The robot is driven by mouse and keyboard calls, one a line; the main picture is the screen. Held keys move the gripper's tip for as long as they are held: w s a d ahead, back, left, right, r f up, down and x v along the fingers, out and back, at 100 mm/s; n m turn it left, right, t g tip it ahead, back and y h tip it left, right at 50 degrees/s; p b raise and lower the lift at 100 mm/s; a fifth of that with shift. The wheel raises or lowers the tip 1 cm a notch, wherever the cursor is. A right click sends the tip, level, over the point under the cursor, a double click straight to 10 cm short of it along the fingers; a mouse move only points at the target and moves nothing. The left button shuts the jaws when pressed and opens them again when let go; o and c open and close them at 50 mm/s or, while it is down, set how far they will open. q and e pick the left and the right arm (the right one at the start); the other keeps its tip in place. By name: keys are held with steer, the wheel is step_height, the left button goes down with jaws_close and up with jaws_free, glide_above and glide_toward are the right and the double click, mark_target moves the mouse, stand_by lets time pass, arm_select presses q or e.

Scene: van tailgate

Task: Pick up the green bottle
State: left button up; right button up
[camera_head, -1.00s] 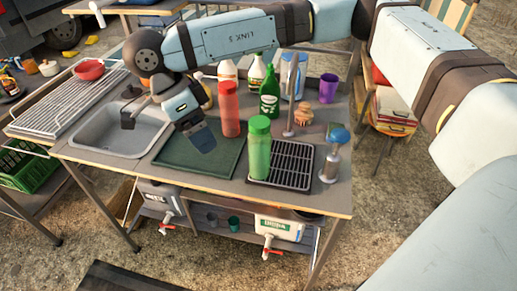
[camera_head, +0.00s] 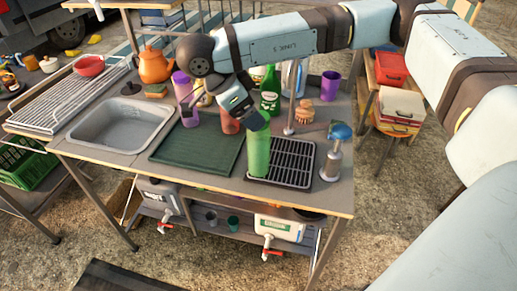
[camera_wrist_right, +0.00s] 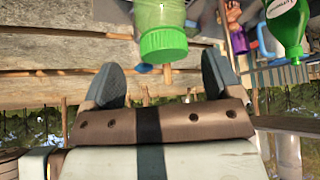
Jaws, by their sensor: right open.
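A translucent green bottle (camera_head: 259,157) stands upright at the left end of the black drying rack, its top partly hidden by my right gripper. In the right wrist view the green-capped bottle (camera_wrist_right: 163,30) lies just beyond and between the fingertips, apart from both. A darker green bottle (camera_head: 269,97) with a white label stands behind it; it also shows in the right wrist view (camera_wrist_right: 287,25). My right gripper (camera_head: 222,114) is open and empty, above the counter beside the bottle's top; its fingers show in the right wrist view (camera_wrist_right: 164,76). My left gripper is out of view.
The black rack (camera_head: 300,160) lies under the bottle, beside a green mat (camera_head: 195,150). A red bottle (camera_head: 230,123) stands close left, partly hidden by the gripper. A soap dispenser (camera_head: 331,162), brush (camera_head: 305,110) and purple cup (camera_head: 329,86) are to the right. The sink (camera_head: 120,125) is empty.

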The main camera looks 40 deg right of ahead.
mark_target(258, 143)
steer(key=x, duration=0.4)
steer(key=shift+w+d+f+b, duration=0.15)
steer(key=shift+d+f+b, duration=0.1)
steer(key=shift+d+b, duration=0.05)
steer(key=shift+c, duration=0.5)
steer(key=c, duration=1.4)
